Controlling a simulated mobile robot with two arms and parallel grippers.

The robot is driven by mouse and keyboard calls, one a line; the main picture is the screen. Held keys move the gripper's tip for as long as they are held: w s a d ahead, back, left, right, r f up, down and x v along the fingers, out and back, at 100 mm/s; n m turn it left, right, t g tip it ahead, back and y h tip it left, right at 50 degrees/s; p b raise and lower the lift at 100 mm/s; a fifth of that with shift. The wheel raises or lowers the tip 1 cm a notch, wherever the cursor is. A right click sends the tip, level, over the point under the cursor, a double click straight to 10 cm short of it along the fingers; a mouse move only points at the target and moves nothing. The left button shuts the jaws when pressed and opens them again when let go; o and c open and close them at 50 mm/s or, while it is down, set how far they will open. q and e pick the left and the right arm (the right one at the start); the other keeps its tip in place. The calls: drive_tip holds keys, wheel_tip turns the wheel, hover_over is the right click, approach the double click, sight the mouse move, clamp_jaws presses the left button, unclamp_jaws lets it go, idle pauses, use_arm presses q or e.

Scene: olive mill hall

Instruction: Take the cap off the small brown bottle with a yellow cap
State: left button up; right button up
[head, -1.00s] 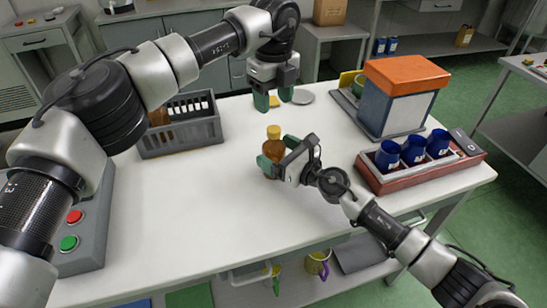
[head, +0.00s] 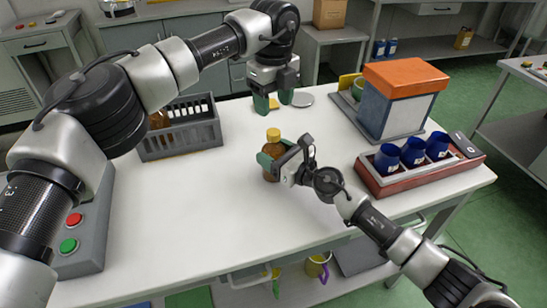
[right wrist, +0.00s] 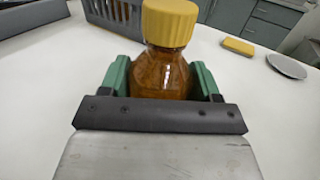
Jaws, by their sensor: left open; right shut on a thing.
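The small brown bottle (head: 271,150) stands upright near the middle of the white table, with its yellow cap (head: 273,134) on top. My right gripper (head: 272,162) is shut on the bottle's body from the right side. In the right wrist view its green fingers lie on both sides of the brown bottle (right wrist: 162,75), below the yellow cap (right wrist: 170,22). My left gripper (head: 273,103) is open and empty, pointing down above the table behind the bottle, apart from the cap.
A grey crate (head: 180,142) stands left of the bottle. A red tray (head: 420,178) with blue cups and an orange-topped box (head: 395,100) are at the right. A button box (head: 85,235) is at the left. The front middle of the table (head: 190,210) is clear.

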sight(273, 131)
clamp_jaws()
use_arm(q)
drive_tip(key=m, duration=0.9)
drive_tip(key=shift+m, duration=0.3)
drive_tip(key=m, duration=0.5)
drive_tip(key=shift+m, duration=0.4)
drive_tip(key=m, duration=0.7)
drive_tip(key=shift+m, duration=0.3)
drive_tip(key=m, duration=0.5)
drive_tip(key=shift+m, duration=0.4)
drive_tip(key=m, duration=0.5)
drive_tip(key=shift+m, duration=0.3)
use_arm(e)
drive_tip(key=shift+f, duration=0.1)
use_arm(q)
drive_tip(key=m, duration=0.5)
drive_tip(key=shift+m, duration=0.4)
drive_tip(key=shift+f, duration=4)
